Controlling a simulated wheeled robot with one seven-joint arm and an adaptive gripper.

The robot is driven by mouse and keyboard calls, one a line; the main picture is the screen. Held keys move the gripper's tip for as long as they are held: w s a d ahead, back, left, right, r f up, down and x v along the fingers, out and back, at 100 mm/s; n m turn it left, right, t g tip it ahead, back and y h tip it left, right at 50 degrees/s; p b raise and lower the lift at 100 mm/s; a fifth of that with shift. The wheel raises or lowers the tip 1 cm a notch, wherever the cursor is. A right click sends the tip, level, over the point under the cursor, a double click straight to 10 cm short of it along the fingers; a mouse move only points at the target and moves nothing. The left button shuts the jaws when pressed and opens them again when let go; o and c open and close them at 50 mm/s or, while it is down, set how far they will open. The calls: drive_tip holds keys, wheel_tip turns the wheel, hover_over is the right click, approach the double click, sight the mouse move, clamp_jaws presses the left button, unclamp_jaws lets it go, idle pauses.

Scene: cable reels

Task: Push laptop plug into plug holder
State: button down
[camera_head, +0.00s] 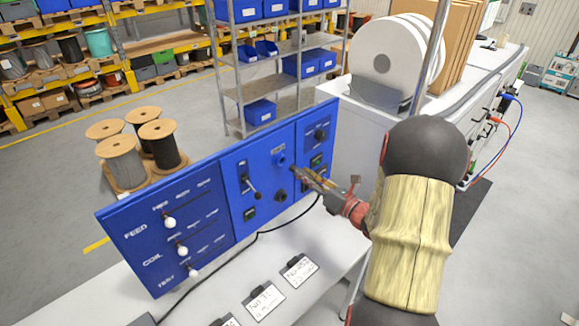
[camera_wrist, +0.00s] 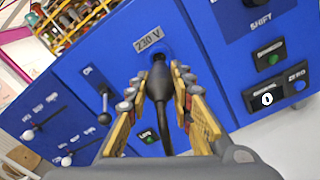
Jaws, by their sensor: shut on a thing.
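The laptop plug (camera_wrist: 159,82) is black, with its cable running back toward the wrist. It sits between the fingers of my gripper (camera_wrist: 156,92), which is shut on it. The plug holder (camera_wrist: 156,49) is a round blue socket under the "230 V" label on the blue panel. In the wrist view the plug's front end overlaps the socket's opening; I cannot tell how deep it sits. In the head view my gripper (camera_head: 297,172) is close to the panel face beside the blue socket (camera_head: 280,158), and the plug is too small to make out.
The blue control panel (camera_head: 190,236) stands on a pale table (camera_head: 325,243), with knobs and a lever (camera_wrist: 103,118) near the socket. Labelled cards (camera_head: 263,300) lie in front. Cable reels (camera_head: 122,160) stand behind the panel. A white machine (camera_head: 365,132) is at the right.

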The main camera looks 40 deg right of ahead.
drive_tip(key=s, duration=0.4)
drive_tip(key=shift+s+d+p, duration=0.2)
drive_tip(key=shift+s+p, duration=0.1)
drive_tip(key=shift+s, duration=0.1)
wheel_tip(320, 180, down, 18)
drive_tip(key=b, duration=1.7)
drive_tip(key=w+b, duration=0.1)
drive_tip(key=w, duration=0.6)
drive_tip(key=shift+a+b, duration=0.3)
drive_tip(key=shift+r, duration=0.1)
idle(0.6)
drive_tip(key=shift+w+a, duration=0.15)
drive_tip(key=shift+w, duration=1.65)
idle(0.6)
drive_tip(key=c, duration=1.5)
unclamp_jaws()
